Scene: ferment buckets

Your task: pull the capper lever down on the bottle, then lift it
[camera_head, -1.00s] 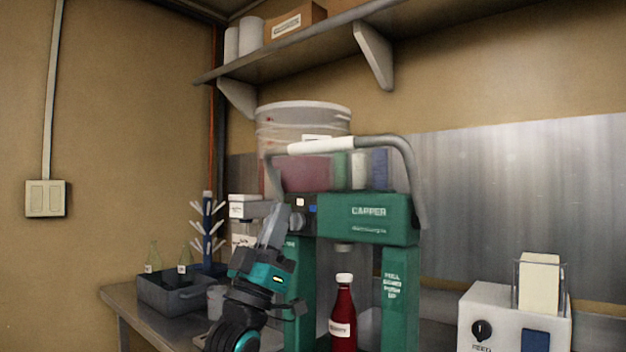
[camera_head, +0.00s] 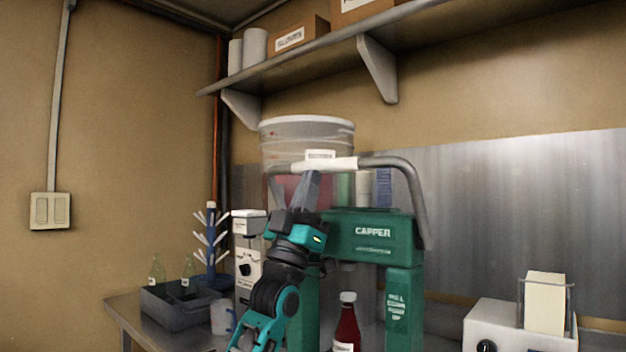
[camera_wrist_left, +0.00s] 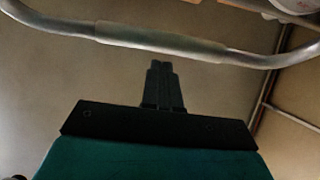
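The green capper (camera_head: 372,232) stands on the bench with its grey lever raised. The lever's white grip (camera_head: 335,164) runs across the top; it also shows in the left wrist view (camera_wrist_left: 160,38). A dark red bottle (camera_head: 347,326) with a white cap stands upright between the capper's posts, its cap apart from the pressing head (camera_head: 347,266) above. My left gripper (camera_head: 313,174) points up in front of the capper, its tips just below the grip. In the left wrist view its fingers (camera_wrist_left: 161,66) are together and empty, with a gap to the bar. My right gripper is not in view.
A translucent bucket (camera_head: 307,132) stands behind the capper. To the left are a grey crate (camera_head: 182,307) with bottles, a blue drying rack (camera_head: 211,250) and a mug (camera_head: 220,318). A white machine (camera_head: 510,325) stands at the right. A shelf (camera_head: 320,54) hangs above.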

